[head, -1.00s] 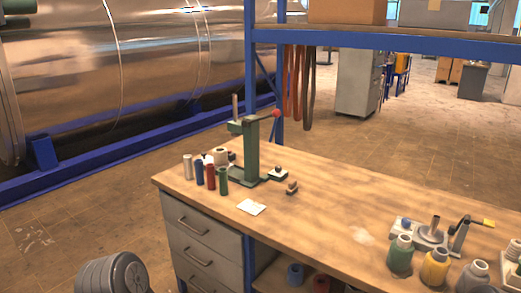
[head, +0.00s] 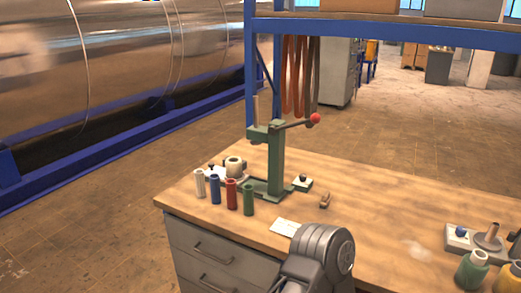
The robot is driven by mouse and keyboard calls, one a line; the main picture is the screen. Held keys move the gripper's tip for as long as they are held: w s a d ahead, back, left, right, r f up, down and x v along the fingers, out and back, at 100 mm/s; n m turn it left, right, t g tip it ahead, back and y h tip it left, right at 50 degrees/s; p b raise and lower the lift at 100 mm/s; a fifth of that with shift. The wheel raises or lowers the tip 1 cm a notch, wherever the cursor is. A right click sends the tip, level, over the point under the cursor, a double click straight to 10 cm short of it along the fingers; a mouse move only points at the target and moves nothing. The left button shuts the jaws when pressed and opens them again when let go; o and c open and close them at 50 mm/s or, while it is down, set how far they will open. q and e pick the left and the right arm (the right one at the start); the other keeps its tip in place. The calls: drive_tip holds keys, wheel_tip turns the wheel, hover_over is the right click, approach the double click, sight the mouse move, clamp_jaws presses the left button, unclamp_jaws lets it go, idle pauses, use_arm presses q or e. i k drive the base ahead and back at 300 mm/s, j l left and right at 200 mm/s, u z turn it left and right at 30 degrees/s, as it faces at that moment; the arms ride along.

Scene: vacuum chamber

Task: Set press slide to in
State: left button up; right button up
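The green hand press (head: 276,165) stands upright near the far left corner of the workbench. Its lever with a red ball knob (head: 315,118) points to the right and slightly up. A small pale plate with a dark knob (head: 301,183) shows at the right of the press base; I cannot tell if this is the slide. The left side of the base is partly hidden behind spools. A grey rounded link of my own arm (head: 322,250) rises at the bottom, in front of the bench edge. Neither gripper is in view.
A white card (head: 285,228) and a small brown block (head: 326,201) lie nearby. A blue shelf frame (head: 400,30) crosses above. The bench middle is clear.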

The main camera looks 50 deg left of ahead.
sight(213, 168)
drive_tip(key=k+j, duration=0.1)
drive_tip(key=j, duration=0.35)
drive_tip(key=k+j+z, duration=0.15)
drive_tip(key=j, duration=0.35)
drive_tip(key=k+j, duration=0.1)
drive_tip(key=j, duration=0.35)
drive_tip(key=k+j+z, duration=0.15)
drive_tip(key=j, duration=0.3)
drive_tip(key=k+j, duration=0.15)
drive_tip(key=j, duration=0.3)
drive_tip(key=k+j+z, duration=0.1)
drive_tip(key=j, duration=0.35)
drive_tip(key=k+j+z, duration=0.1)
drive_tip(key=k+j, duration=0.15)
drive_tip(key=j, duration=0.15)
drive_tip(key=k+j, duration=0.2)
drive_tip(key=j, duration=0.2)
drive_tip(key=z, duration=0.05)
